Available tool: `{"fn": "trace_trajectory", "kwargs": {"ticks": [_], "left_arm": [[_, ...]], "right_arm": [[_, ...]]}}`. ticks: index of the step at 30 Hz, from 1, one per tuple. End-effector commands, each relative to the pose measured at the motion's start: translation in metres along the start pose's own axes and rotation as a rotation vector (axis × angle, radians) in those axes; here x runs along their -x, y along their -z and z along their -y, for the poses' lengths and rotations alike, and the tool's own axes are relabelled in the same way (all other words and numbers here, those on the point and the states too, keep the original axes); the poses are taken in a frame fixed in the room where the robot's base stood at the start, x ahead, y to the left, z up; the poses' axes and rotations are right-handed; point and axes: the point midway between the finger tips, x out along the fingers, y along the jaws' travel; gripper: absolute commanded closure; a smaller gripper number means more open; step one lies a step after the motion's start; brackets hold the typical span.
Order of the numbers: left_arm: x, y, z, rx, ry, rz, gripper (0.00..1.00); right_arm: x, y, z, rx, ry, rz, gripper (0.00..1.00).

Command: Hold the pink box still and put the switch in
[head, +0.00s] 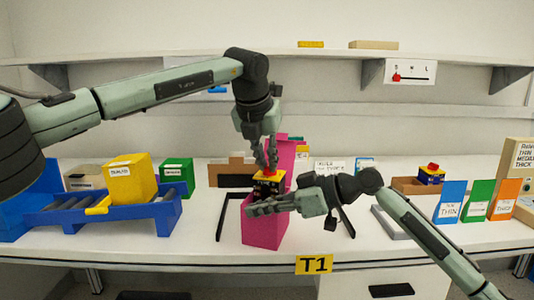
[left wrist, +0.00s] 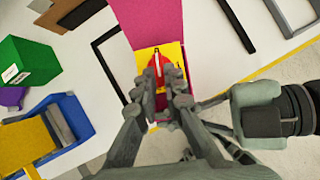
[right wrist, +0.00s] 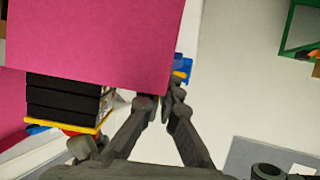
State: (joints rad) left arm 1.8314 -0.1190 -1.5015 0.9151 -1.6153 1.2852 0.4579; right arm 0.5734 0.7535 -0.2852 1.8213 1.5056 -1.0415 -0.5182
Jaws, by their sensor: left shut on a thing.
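The switch has a red knob, a yellow plate (left wrist: 143,62) and a black body (right wrist: 65,98). My left gripper (head: 271,160) points down from above and is shut on the red knob (left wrist: 154,66). The pink box (head: 262,230) stands near the front edge of the table with its lid (head: 283,155) raised behind. My right gripper (head: 250,209) lies across the upper front of the box. In the right wrist view its fingertips (right wrist: 162,100) are close together at the pink wall's edge; whether they grip it is unclear.
A blue roller tray (head: 110,215) with a yellow box (head: 130,178) stands left. Another switch (head: 432,174) sits at a brown tray (head: 410,186) on the right, near blue, green and orange labelled panels (head: 478,200). A dark frame lies around the pink box.

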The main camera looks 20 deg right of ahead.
Motion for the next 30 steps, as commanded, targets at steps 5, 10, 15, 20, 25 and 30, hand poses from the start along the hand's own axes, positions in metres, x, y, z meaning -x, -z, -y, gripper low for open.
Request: {"fn": "trace_trajectory", "kwargs": {"ticks": [5, 10, 15, 20, 25, 30], "left_arm": [[-0.009, 0.006, 0.000, -0.001, 0.000, -0.001, 1.00], [-0.018, 0.010, 0.000, 0.000, 0.000, 0.000, 1.00], [-0.027, 0.016, 0.000, -0.001, 0.000, -0.001, 1.00], [-0.035, 0.020, 0.000, 0.000, 0.000, 0.000, 1.00], [-0.042, 0.024, 0.000, 0.001, 0.000, 0.001, 1.00], [-0.046, 0.026, 0.000, 0.000, 0.000, 0.000, 1.00]], "right_arm": [[0.000, 0.000, 0.000, 0.000, 0.000, 0.000, 1.00], [0.000, 0.000, 0.000, 0.000, 0.000, 0.000, 1.00], [0.000, 0.000, 0.000, 0.000, 0.000, 0.000, 1.00], [0.000, 0.000, 0.000, 0.000, 0.000, 0.000, 1.00], [0.000, 0.000, 0.000, 0.000, 0.000, 0.000, 1.00], [0.000, 0.000, 0.000, 0.000, 0.000, 0.000, 1.00]]}}
